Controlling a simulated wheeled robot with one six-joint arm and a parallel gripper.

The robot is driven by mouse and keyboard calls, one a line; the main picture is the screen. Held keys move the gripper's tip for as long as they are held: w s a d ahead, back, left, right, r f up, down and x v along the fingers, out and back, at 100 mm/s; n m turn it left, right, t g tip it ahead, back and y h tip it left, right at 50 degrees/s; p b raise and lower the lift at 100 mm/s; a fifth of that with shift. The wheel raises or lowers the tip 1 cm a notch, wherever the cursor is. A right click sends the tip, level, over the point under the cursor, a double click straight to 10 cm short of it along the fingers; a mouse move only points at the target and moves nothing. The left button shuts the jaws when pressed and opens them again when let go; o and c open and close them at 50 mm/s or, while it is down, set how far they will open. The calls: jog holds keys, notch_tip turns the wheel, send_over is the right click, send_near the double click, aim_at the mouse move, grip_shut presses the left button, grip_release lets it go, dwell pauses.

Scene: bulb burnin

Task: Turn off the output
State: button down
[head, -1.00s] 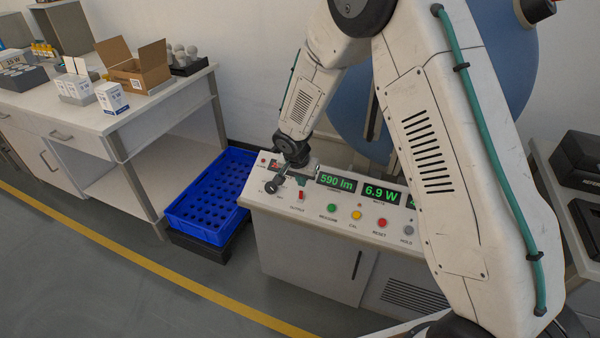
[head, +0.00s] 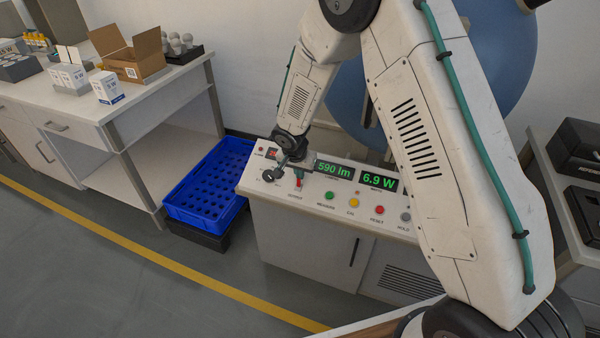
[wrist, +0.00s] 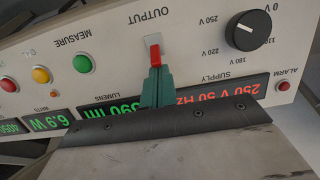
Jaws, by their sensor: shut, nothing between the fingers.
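The red output switch (wrist: 154,54) stands in a pale slot on the panel, beside the word OUTPUT in the wrist view. It also shows as a small red spot in the head view (head: 299,183). My gripper (wrist: 156,72) is shut and empty, its green fingertips right at the switch's lever. I cannot tell whether they touch it. The lit displays on the panel (head: 300,203) read 590 lm and 6.9 W, and the supply display (wrist: 210,98) reads 250 V 50 Hz in red.
A black supply knob (wrist: 249,30) and a red alarm lamp (wrist: 283,85) sit to one side of the switch. A green measure button (wrist: 83,63), a yellow and a red button sit to the other. A blue crate (head: 205,214) stands left of the console.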

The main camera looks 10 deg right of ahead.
aim_at(295, 196)
jog(key=shift+s+a, duration=0.15)
jog(key=shift+s, duration=0.1)
jog(key=shift+s+a, duration=0.6)
jog(key=shift+s, duration=0.15)
jog(key=shift+s+a+r, duration=0.15)
jog(key=shift+s+a, duration=0.25)
jog(key=shift+s, duration=0.2)
